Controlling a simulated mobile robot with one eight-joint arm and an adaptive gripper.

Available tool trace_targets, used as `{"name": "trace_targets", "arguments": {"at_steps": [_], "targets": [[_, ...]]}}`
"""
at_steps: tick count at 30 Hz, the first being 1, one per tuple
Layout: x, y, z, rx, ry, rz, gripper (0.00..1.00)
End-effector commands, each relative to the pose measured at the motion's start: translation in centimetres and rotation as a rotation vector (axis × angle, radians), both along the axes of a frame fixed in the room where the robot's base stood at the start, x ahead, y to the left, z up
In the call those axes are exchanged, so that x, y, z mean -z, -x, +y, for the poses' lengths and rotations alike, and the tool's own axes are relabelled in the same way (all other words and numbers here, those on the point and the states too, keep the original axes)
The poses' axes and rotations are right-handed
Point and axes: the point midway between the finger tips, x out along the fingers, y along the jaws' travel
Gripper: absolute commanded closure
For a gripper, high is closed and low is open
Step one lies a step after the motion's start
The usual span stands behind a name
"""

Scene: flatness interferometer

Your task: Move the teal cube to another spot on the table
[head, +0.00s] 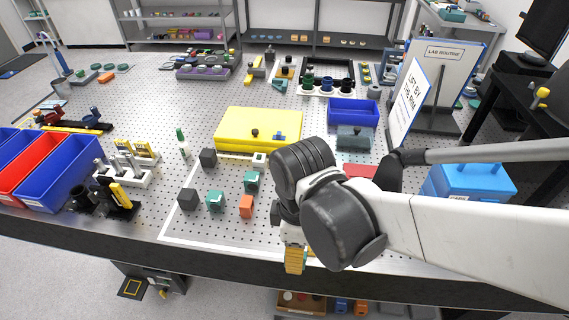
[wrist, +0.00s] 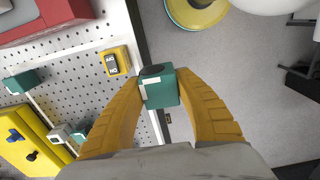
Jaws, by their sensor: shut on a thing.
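The teal cube (wrist: 163,92), with a dark round recess and a pale label, sits between the two yellow fingers of my gripper (wrist: 160,84) in the wrist view. The fingers are shut on its sides. In the head view my gripper (head: 294,262) points down near the table's front edge, and the held cube is hidden there. Other teal blocks stand on the perforated table (head: 180,238): one at the front (head: 215,201) and one farther back (head: 251,182), both left of my gripper.
An orange block (head: 246,206) and dark cubes (head: 188,199) stand left of my gripper. A yellow case (head: 258,128) lies behind them. A small yellow labelled block (wrist: 115,61) is near the held cube in the wrist view. A blue box (head: 470,182) stands at right.

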Motion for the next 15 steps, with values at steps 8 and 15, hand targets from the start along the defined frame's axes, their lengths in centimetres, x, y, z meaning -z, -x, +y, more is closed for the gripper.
{"name": "trace_targets", "arguments": {"at_steps": [8, 15], "targets": [[3.3, -3.8, 2.6, -0.013, 0.0, 0.0, 1.0], [6.3, -8.1, 5.7, -0.011, 0.0, 0.0, 1.0]]}}
